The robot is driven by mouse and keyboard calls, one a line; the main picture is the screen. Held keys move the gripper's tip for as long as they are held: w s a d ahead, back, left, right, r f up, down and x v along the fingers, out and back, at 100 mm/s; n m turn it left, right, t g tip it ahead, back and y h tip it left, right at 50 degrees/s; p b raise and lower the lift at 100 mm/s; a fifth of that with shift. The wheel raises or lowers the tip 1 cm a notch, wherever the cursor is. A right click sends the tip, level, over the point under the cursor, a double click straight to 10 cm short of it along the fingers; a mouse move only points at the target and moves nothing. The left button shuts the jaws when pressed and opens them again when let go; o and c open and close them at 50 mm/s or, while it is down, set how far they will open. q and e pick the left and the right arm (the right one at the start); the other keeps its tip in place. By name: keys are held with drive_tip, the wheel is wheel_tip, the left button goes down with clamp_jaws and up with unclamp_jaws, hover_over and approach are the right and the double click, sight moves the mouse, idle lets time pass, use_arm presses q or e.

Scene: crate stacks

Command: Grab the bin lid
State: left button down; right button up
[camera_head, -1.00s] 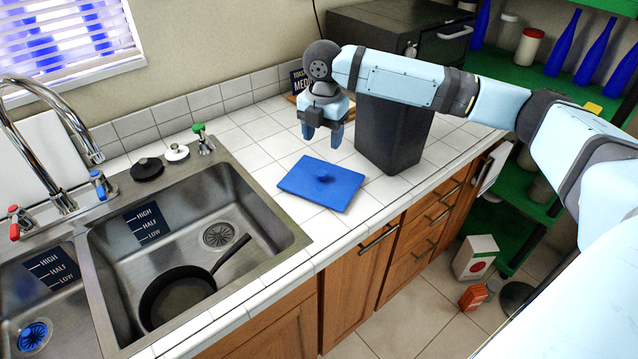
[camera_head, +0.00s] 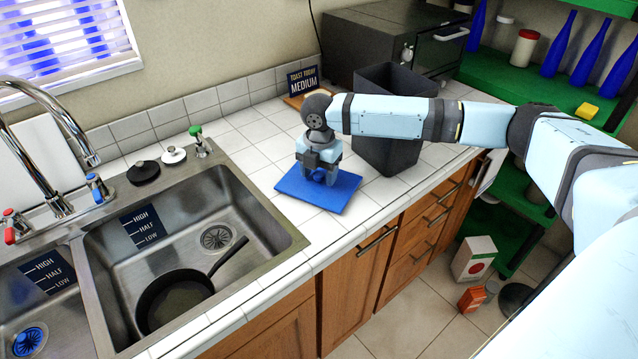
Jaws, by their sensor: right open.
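The blue square bin lid (camera_head: 343,189) lies flat on the white tiled counter, to the right of the sink. My right gripper (camera_head: 320,178) points down over the middle of the lid, with its open fingers around where the lid's knob is. The fingers hide the knob, and I cannot tell whether they touch it. The dark grey bin (camera_head: 385,155) stands on the counter just behind and to the right of the lid, partly covered by my right arm. My left gripper is not in view.
The steel sink (camera_head: 262,205) with a dark pan (camera_head: 175,298) lies to the left. A dark toaster oven (camera_head: 380,40) and a "MEDIUM" sign (camera_head: 303,80) stand at the back. Green shelves (camera_head: 525,80) with blue bottles are at the right.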

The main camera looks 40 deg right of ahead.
clamp_jaws()
drive_tip(key=shift+r, duration=0.1)
